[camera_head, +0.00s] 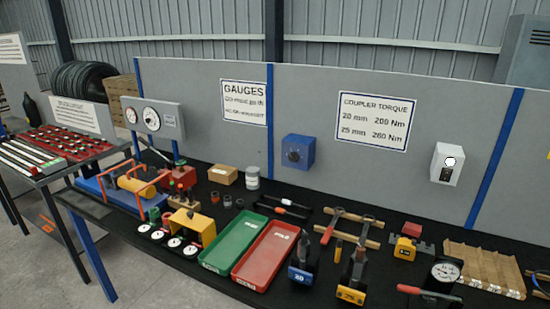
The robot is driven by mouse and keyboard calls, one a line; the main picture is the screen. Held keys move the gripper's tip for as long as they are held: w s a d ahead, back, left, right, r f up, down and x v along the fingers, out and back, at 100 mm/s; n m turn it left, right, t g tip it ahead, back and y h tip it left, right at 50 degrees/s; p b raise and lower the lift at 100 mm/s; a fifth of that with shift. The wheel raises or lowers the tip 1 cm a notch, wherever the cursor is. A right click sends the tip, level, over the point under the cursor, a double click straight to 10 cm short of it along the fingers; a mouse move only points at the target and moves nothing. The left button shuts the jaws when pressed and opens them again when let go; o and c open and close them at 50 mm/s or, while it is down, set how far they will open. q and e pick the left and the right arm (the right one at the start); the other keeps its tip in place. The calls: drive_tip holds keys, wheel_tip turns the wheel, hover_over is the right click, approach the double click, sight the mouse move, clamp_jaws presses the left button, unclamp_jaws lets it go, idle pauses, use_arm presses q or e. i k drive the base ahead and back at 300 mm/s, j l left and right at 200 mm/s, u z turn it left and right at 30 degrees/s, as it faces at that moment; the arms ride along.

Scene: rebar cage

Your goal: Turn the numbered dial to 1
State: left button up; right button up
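A blue box (298,152) is fixed to the grey back panel, left of the torque sign. Its front carries a round dark dial (294,154); any numbers and the pointer's setting are too small to read. A white box (446,164) is fixed to the panel further right, with a round pale part (450,161) above a small dark patch. I cannot tell for certain which of the two is the numbered dial. Neither of my grippers is in view.
A black-topped bench holds a green tray (236,239), a red tray (268,255), tools labelled 20 (301,275) and 25 (351,294), several gauges and a wooden block (484,268). Two dial gauges (152,118) stand at left. The panel around the blue box is clear.

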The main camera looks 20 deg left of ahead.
sight(293, 156)
drive_tip(key=j, duration=0.55)
drive_tip(key=i+j+u, duration=0.1)
drive_tip(key=j, duration=0.45)
drive_tip(key=i+j, duration=0.1)
drive_tip(key=j, duration=0.4)
drive_tip(key=j+u, duration=0.1)
drive_tip(key=j, duration=0.45)
drive_tip(key=i+j, duration=0.15)
drive_tip(key=j, duration=0.4)
drive_tip(key=i+j+u, duration=0.15)
drive_tip(key=j, duration=0.35)
drive_tip(key=k, duration=0.05)
